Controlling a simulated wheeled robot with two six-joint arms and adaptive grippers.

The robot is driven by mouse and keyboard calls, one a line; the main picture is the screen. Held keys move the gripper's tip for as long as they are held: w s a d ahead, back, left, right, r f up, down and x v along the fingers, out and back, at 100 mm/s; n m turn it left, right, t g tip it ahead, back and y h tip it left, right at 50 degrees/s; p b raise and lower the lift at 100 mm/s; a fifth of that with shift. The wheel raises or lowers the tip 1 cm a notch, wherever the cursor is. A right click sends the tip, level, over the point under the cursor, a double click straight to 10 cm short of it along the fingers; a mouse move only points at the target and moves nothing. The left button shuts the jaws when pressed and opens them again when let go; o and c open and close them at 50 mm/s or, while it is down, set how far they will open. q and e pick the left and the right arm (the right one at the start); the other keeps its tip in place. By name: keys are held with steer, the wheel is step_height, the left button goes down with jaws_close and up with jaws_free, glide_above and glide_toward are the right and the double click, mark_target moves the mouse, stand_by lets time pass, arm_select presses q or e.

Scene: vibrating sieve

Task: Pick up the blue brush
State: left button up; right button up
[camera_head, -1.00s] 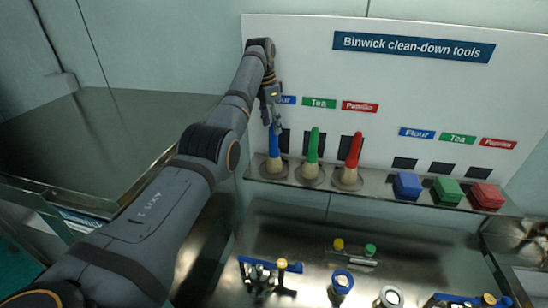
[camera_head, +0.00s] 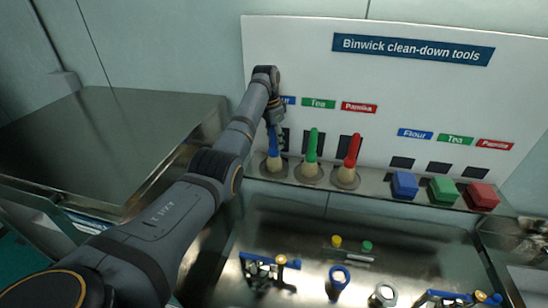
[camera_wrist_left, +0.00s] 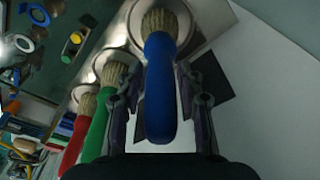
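The blue brush (camera_head: 273,150) stands upright, bristles down, in the leftmost holder on the shelf under the "Flour" label. My left gripper (camera_head: 274,122) is at the top of its handle, coming from above. In the left wrist view the blue brush (camera_wrist_left: 160,85) lies between the two fingers of my left gripper (camera_wrist_left: 160,88), which are spread with a visible gap on each side of the handle. My right gripper is not in view.
A green brush (camera_head: 312,152) and a red brush (camera_head: 350,158) stand close to the right. Blue (camera_head: 404,185), green (camera_head: 443,190) and red (camera_head: 482,196) blocks sit further right on the shelf (camera_head: 370,190). The white board (camera_head: 400,90) rises behind. Several small parts lie on the metal table below.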

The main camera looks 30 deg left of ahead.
arm_select(q)
jaws_close()
steer(key=shift+r, duration=0.15)
